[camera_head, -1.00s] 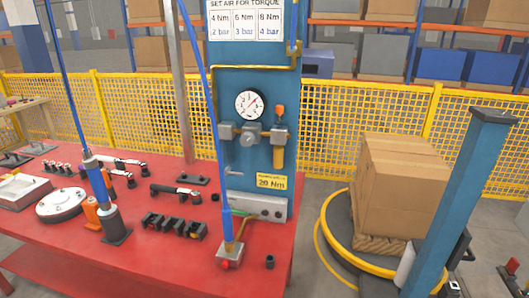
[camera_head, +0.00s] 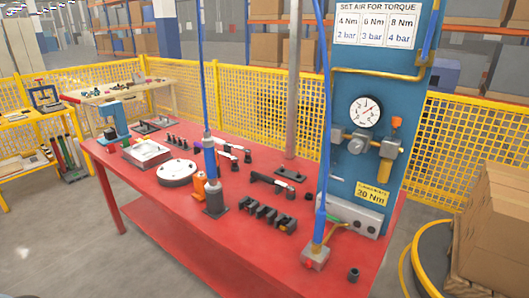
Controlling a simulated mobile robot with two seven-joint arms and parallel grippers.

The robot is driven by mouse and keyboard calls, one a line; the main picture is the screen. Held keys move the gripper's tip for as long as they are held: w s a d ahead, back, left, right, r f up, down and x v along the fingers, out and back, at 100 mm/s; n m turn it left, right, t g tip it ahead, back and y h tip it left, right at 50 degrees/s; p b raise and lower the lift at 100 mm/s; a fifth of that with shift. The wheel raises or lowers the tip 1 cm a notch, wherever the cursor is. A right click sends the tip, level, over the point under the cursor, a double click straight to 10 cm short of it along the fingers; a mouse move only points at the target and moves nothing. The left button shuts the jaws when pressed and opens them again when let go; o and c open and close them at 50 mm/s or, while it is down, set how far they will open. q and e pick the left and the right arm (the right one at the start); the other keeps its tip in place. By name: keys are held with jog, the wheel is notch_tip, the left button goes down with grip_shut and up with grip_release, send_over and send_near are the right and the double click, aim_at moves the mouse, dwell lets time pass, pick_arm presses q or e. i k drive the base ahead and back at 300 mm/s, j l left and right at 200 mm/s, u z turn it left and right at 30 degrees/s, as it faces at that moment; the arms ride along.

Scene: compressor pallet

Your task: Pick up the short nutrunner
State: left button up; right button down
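Several tools that could be the nutrunner are on the red table (camera_head: 150,196). An upright blue and grey tool (camera_head: 212,180) with a blue hose running up from it stands on a dark base. A black and silver tool (camera_head: 268,181) lies near the back edge, beside a dark plate. Other black and silver tools (camera_head: 233,150) lie further left, partly behind the upright one. I cannot tell for sure which is the short nutrunner. Neither of my grippers is in view.
A blue panel (camera_head: 352,90) with a gauge (camera_head: 365,111) stands at the table's right end. A black socket rack (camera_head: 267,216) and a round silver part (camera_head: 177,172) are on the table. Boxes (camera_head: 497,235) stand at the right. Grey floor is clear at front left.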

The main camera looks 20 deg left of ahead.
aim_at(213, 186)
jog(key=u, duration=1.45)
